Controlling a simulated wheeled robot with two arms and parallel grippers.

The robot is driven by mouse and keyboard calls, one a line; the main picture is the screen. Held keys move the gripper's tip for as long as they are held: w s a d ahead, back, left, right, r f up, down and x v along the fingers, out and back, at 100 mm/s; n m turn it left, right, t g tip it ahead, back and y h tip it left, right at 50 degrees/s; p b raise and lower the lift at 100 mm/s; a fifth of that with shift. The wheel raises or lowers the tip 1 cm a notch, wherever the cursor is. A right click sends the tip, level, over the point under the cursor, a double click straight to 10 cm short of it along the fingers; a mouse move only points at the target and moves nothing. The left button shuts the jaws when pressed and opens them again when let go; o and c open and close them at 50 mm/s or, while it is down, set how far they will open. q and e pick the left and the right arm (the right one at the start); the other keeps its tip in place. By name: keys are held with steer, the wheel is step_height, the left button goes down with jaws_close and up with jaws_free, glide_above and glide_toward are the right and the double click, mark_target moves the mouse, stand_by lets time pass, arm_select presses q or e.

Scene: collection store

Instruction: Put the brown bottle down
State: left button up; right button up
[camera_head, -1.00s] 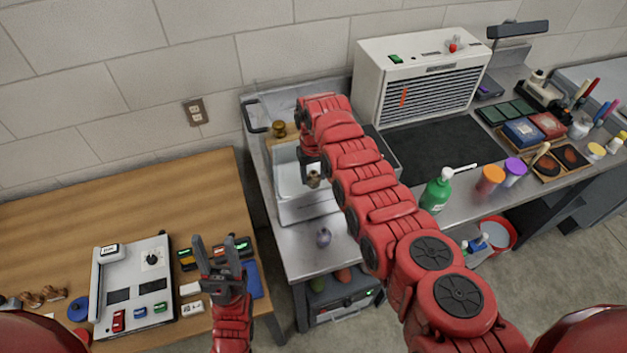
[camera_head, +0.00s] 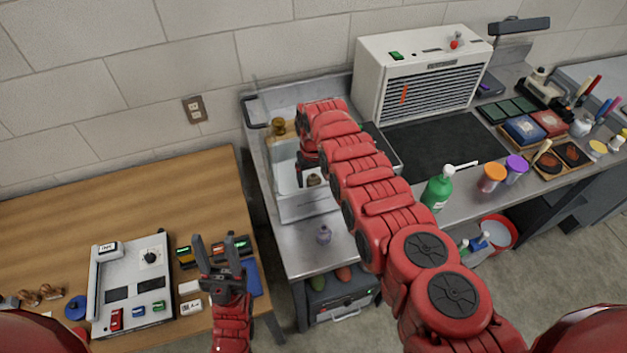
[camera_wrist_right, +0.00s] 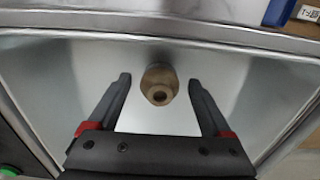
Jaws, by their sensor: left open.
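The brown bottle (camera_head: 313,180) stands inside a light metal tray (camera_head: 306,205) on the steel bench. In the right wrist view the bottle (camera_wrist_right: 160,84) is seen from above, its round mouth towards the camera. My right gripper (camera_wrist_right: 159,80) is open around it, with a gap between the bottle and each finger. In the head view the right gripper is mostly hidden by my own arm. My left gripper (camera_head: 214,237) is open and empty above the front edge of the wooden table.
A brass-coloured piece (camera_head: 278,126) is behind the tray. A green pump bottle (camera_head: 437,190) and a white vented box (camera_head: 424,75) stand to the right. The wooden table (camera_head: 130,195) has free room at the back.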

mark_target(314, 177)
steer(key=shift+r+p, duration=0.4)
steer(key=shift+r, duration=0.1)
step_height(314, 177, up, 2)
steer(key=shift+r+p, duration=0.1)
steer(key=shift+p, duration=0.35)
step_height(314, 177, up, 8)
steer(key=b, duration=0.3)
steer(key=shift+w, duration=0.1)
steer(key=shift+r+b, duration=0.3)
steer(key=shift+r, duration=0.3)
steer(key=shift+s+f, duration=0.1)
steer(key=shift+s, duration=0.1)
